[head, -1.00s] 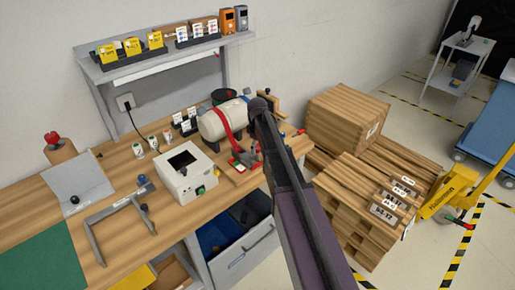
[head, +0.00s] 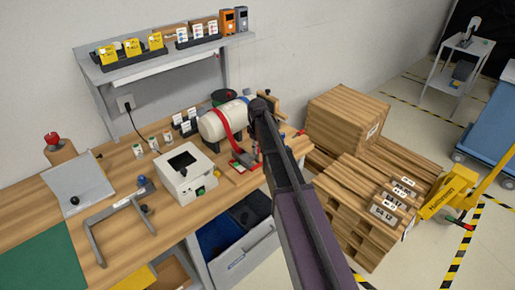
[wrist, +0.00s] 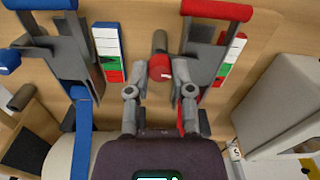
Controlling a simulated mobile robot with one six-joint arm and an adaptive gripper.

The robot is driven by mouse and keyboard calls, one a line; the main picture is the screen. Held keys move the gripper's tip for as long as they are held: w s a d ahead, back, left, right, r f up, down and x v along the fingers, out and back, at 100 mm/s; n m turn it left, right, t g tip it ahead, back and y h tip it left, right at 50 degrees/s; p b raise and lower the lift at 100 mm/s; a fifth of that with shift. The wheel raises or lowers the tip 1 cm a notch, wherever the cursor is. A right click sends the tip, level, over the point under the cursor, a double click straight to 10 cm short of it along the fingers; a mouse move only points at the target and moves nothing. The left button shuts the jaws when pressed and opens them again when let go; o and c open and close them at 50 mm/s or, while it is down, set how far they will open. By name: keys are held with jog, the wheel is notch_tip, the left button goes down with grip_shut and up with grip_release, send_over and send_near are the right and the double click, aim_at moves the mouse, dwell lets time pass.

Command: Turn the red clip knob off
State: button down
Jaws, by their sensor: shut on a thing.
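The red clip knob (wrist: 160,68) is a round red cap on a grey stem, in the upper middle of the wrist view. My gripper (wrist: 160,78) has one finger on each side of it and is shut on it. The red clip (wrist: 206,60), a grey frame with a red bar, lies just right of the knob. A card (wrist: 231,60) with white, green and red bands is beside it. In the head view the red clip base (head: 240,163) sits on the bench near the white tank (head: 212,125) with its red strap; my arm partly hides this area.
A blue clip (wrist: 58,55) with a blue knob (wrist: 8,60) stands to the left in the wrist view, with its own banded card (wrist: 108,50). A white box (head: 185,178) stands on the bench to the left. Stacked wooden pallets (head: 350,205) are right of the bench.

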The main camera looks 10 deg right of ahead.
jog(key=m, duration=0.7)
jog(key=shift+m, duration=0.4)
jog(key=m, duration=0.6)
jog(key=shift+s+m, duration=0.1)
jog(key=shift+m, duration=0.3)
jog(key=shift+c, duration=2.4)
grip_release()
jog(key=shift+n, duration=0.3)
